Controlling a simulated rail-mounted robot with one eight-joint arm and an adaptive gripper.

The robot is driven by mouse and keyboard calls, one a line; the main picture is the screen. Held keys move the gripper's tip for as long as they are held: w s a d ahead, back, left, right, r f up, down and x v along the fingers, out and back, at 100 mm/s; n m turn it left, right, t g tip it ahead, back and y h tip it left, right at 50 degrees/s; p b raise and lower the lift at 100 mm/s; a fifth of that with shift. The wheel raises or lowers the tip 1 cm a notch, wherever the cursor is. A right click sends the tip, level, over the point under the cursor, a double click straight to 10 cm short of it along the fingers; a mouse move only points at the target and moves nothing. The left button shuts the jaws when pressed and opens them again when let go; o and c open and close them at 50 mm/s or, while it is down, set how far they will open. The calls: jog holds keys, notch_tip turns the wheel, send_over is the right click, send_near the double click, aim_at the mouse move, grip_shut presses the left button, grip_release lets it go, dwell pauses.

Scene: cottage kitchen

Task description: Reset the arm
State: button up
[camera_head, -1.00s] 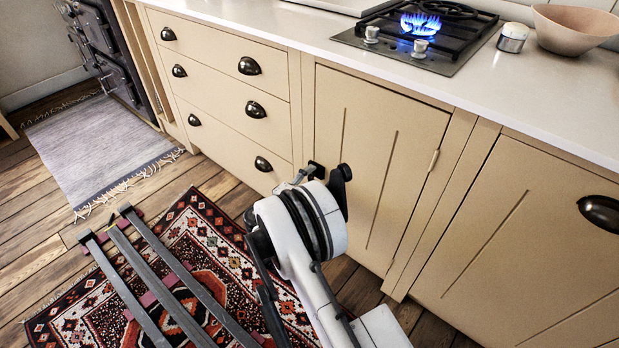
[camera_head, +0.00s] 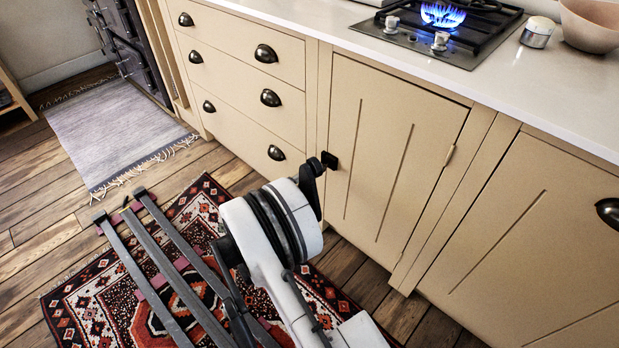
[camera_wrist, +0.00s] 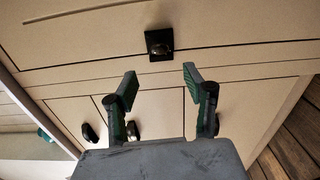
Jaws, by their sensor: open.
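My gripper (camera_wrist: 161,82) shows in the wrist view with its two dark, green-padded fingers spread apart and nothing between them. Beyond the fingertips is a black knob (camera_wrist: 159,43) on a square plate, on the cream cupboard door (camera_wrist: 225,50). The fingers appear clear of the knob. In the head view the knob's square plate (camera_head: 329,160) sits at the left edge of the closed cupboard door (camera_head: 385,150). My white arm stands in front of the cabinets there, and its wrist mostly hides the gripper.
A lit gas hob (camera_head: 440,35) is set in the white worktop (camera_head: 510,75), with a small jar (camera_head: 537,33) and a pinkish bowl (camera_head: 592,25) beside it. Closed drawers (camera_head: 235,85) stand left of the door. A patterned rug (camera_head: 85,300) and a grey rug (camera_head: 115,135) cover the floorboards.

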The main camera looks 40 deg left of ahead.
jog(key=shift+s, duration=0.65)
